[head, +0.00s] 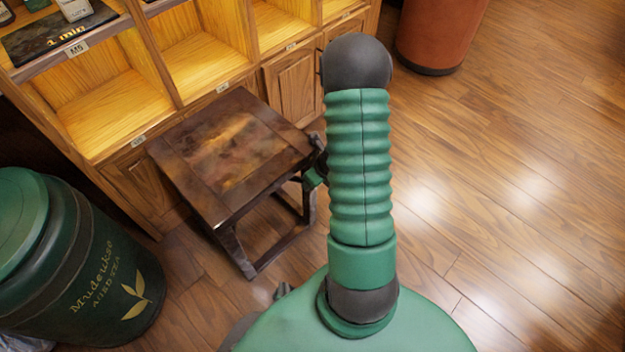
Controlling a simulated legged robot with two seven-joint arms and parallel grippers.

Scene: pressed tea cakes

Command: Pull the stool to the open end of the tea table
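The stool (232,150) is a dark brown, square-topped wooden stool with legs and low rails. It stands upright on the floor close to the shelf unit, left of centre in the head view. One of my arms, green and ribbed with a dark joint on top, rises through the middle of the view. A small dark and green part shows beside the stool's right edge, mostly hidden behind that arm. I cannot tell whether it is a gripper or whether it touches the stool. No gripper fingers show clearly. The tea table is not in view.
A lit wooden shelf unit (205,65) with cupboard doors stands behind the stool. A dark green tea drum (90,265) is at the lower left. A reddish-brown round container (440,30) stands at the top. The wooden floor (510,190) on the right is clear.

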